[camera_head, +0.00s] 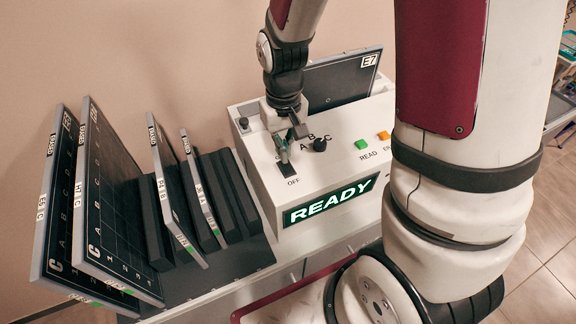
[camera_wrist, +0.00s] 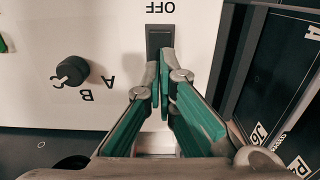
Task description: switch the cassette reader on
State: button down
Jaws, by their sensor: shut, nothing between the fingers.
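The cassette reader (camera_head: 248,152) is a white box with a lit green READY sign (camera_head: 330,200) on its front. Its black rocker switch (camera_head: 285,170) is on the sloped top, beside the OFF label. In the wrist view the switch (camera_wrist: 160,36) shows just beyond my fingertips, with OFF at its far end. My gripper (camera_head: 283,158) is shut and empty, its fingertips over the near part of the switch. They hide the switch's other end and any ON label. I cannot tell whether the tips touch the switch.
A black A-B-C knob (camera_head: 319,145), a green READ button (camera_head: 361,144) and an orange button (camera_head: 384,135) are right of the switch. Cassette E7 (camera_head: 340,80) stands upright at the reader's back. A dark rack (camera_head: 240,262) with several upright cassettes is close on the left.

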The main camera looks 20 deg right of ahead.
jog(key=shift+r+p, duration=1.25)
jog(key=shift+r, duration=1.1)
jog(key=shift+r, duration=0.15)
jog(key=s+r+t, duration=0.2)
jog(key=s+r, duration=0.6)
jog(key=r, duration=0.3)
jog(key=s+r+t, duration=0.3)
jog(key=s+r, duration=0.5)
jog(key=r, duration=0.2)
jog(key=shift+r+t, duration=0.3)
jog(key=shift+r, duration=0.05)
